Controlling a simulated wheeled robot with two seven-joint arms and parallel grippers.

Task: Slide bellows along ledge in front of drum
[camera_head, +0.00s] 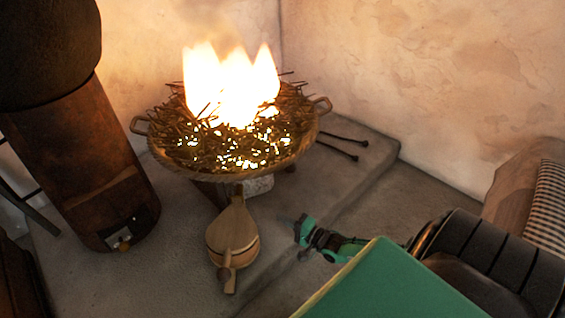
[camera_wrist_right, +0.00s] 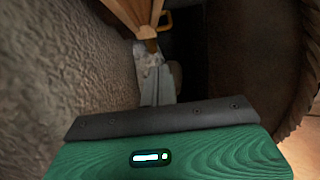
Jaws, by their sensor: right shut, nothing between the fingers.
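The wooden bellows (camera_head: 232,240) lies on the stone ledge (camera_head: 180,265) in front of the fire basket, its nozzle toward the fire and its handle end toward me. The drum is a rusty brown cylinder (camera_head: 85,160) at the left with a dark rounded top. My right gripper (camera_head: 301,231) is shut and empty, to the right of the bellows with a gap between them. A tan wooden shape (camera_wrist_right: 130,12) at the top of the right wrist view looks like part of the bellows. My left gripper is not in view.
A woven basket (camera_head: 165,152) of twigs burns with tall flames behind the bellows. Two dark rods (camera_head: 340,150) lie to its right. A step edge runs across the ledge under my right gripper. Stone between bellows and drum is clear.

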